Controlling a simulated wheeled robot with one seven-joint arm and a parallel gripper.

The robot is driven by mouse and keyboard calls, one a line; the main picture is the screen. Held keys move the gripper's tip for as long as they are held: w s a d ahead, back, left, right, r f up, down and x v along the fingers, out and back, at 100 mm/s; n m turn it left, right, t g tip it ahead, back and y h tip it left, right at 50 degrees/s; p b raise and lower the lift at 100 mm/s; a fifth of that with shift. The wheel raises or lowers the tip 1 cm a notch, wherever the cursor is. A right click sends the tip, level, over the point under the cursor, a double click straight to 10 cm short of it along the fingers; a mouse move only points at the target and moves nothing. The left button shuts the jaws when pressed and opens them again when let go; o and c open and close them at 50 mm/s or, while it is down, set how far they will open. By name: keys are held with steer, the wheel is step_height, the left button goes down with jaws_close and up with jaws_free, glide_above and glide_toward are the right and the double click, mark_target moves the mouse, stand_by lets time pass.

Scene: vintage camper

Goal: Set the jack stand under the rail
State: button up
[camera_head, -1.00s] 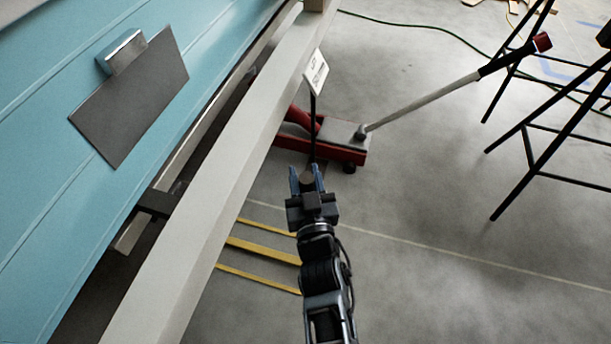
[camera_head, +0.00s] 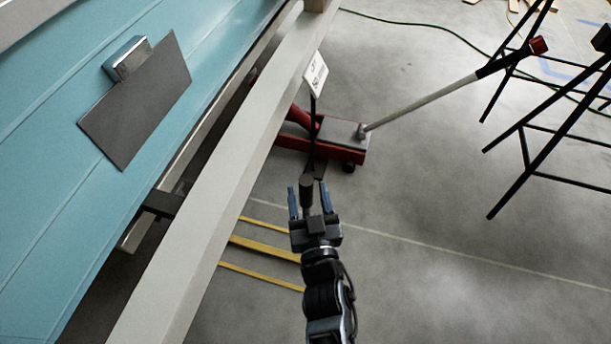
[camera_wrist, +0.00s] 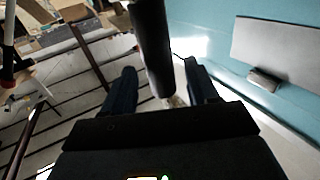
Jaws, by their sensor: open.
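A dark, brownish upright post (camera_head: 306,192), which looks like part of the jack stand, stands at my gripper; its base is hidden. My gripper (camera_head: 308,188) is open, with one finger on each side of the post. In the wrist view, the dark cylinder (camera_wrist: 151,45) shows between the spread fingers (camera_wrist: 160,68), with a visible gap at the right finger. Contact on the left is unclear. A long pale rail (camera_head: 225,170) runs diagonally along the turquoise camper (camera_head: 50,190). The post appears to the right of this rail in the head view; I cannot tell whether it is beneath it.
A red floor jack (camera_head: 340,150) stands beyond the post, its long handle (camera_head: 425,107) reaching up right. Black trestle legs (camera_head: 540,145) stand at right. Floor right of my gripper is clear.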

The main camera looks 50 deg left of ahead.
steer(key=shift+p+v, duration=0.6)
steer(key=shift+v, duration=1.15)
steer(key=s+d+r+m+t+h, duration=0.25)
steer(key=s+d+h, duration=0.2)
steer(key=d, duration=0.65)
steer(key=s+d+r+m+t+h, duration=0.1)
steer(key=s+d+r+m+h, duration=0.25)
steer(key=d, duration=0.85)
steer(key=s+d+r+m+t+h, duration=0.1)
steer(key=s+d+m+t+h, duration=0.15)
steer(key=s+d, duration=0.6)
steer(key=s+d+r+m+g+h, duration=0.1)
steer(key=s+d+r+m+h, duration=0.3)
steer(key=d+r, duration=0.85)
step_height(320, 180, up, 13)
steer(key=n+p, duration=0.1)
steer(key=p, duration=1.2)
steer(key=shift+s, duration=0.5)
steer(key=shift+h, duration=0.25)
